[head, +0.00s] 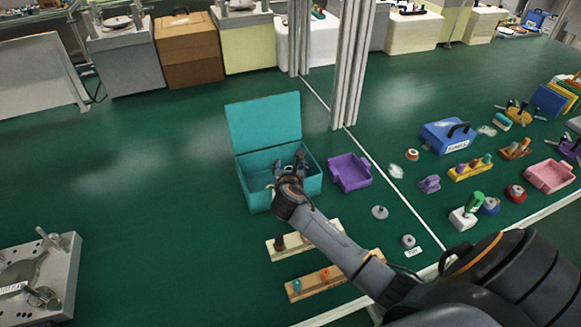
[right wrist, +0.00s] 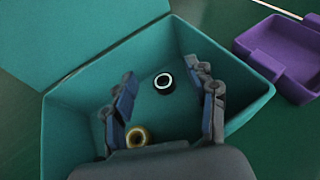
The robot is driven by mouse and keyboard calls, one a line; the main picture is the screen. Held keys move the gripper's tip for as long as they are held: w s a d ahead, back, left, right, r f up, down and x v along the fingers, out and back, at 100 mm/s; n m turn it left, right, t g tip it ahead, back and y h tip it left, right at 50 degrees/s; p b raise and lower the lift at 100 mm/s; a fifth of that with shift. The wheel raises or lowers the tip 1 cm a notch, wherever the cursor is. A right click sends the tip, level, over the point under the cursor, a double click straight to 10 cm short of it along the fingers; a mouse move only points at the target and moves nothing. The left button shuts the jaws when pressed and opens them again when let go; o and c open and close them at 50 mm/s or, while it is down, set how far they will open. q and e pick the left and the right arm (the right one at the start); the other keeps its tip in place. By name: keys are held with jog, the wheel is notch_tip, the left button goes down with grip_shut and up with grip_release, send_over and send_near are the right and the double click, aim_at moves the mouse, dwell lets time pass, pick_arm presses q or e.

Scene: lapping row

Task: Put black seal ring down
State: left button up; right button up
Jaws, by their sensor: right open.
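The black seal ring (right wrist: 163,83), with a pale rim around its hole, appears to lie on the floor of the open teal box (right wrist: 75,115) in the right wrist view. A brass-coloured ring (right wrist: 138,136) is in the same box, nearer my palm and partly hidden by it. My right gripper (head: 288,165) reaches down into the teal box (head: 258,200) in the head view. Its fingers are spread apart, with the black ring seen between them and not visibly touching either. In the head view I cannot make out the black ring. My left gripper is not in view.
The box lid (head: 264,120) stands open at the back. A purple tray (head: 349,172) is right of the box. Wooden peg boards (head: 325,284) lie in front, beneath my right arm.

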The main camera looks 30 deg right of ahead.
jog(key=shift+s+a, duration=0.2)
jog(key=shift+s, duration=0.1)
jog(key=v, duration=0.7)
jog(key=r+v, duration=0.1)
jog(key=v, duration=0.3)
jog(key=shift+s+r+p, duration=0.1)
jog(key=shift+s+p, duration=0.05)
jog(key=shift+p, duration=0.2)
